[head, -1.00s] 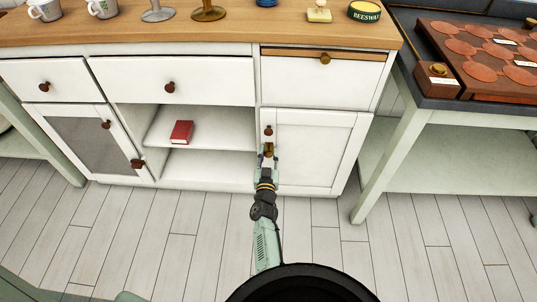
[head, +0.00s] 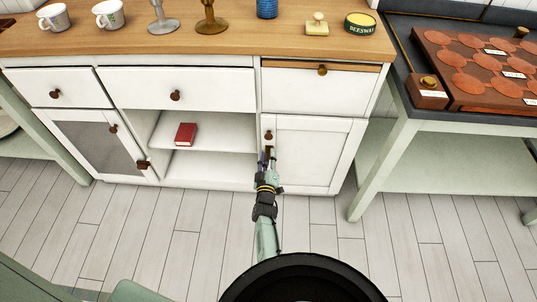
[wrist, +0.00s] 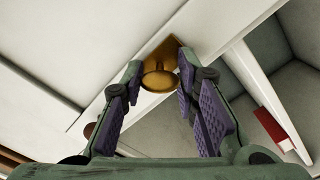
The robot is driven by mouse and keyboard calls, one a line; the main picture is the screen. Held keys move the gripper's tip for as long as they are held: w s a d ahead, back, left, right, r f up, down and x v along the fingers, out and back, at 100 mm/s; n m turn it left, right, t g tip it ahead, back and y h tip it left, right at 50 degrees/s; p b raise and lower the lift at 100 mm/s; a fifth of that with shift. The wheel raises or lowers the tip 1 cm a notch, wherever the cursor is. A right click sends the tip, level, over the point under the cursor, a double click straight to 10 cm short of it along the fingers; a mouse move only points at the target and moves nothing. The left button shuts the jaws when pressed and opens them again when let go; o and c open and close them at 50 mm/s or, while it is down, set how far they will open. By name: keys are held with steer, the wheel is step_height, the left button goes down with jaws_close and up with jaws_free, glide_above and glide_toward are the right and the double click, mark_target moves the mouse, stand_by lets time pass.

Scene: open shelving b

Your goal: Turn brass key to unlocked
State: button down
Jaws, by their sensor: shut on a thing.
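The brass key (wrist: 158,80) sits in a brass lock plate (wrist: 167,49) on the white lower-right cabinet door (head: 310,155). In the wrist view its rounded head lies between the purple-padded fingers of my gripper (wrist: 159,72), which is shut on it. The wrist view is rolled relative to the cabinet, with the lock plate's corner pointing up. In the head view my gripper (head: 270,158) reaches the door's left edge, just below a dark round knob (head: 268,134). The key is mostly hidden there, and its lock position cannot be read.
Left of the door are open shelves (head: 205,170) with a red book (head: 186,134). A drawer (head: 320,88) is above the door. A green-legged table (head: 385,165) stands to the right. The plank floor (head: 320,235) in front is clear.

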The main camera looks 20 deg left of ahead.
steer(key=n+p, duration=0.1)
steer(key=n, duration=0.3)
steer(key=shift+r+n, duration=0.1)
steer(key=shift+n, duration=0.2)
steer(key=shift+n+p, duration=0.65)
steer(key=shift+n, duration=1.55)
steer(key=c, duration=1.2)
jaws_free()
steer(key=shift+c, duration=0.2)
steer(key=v, duration=1.2)
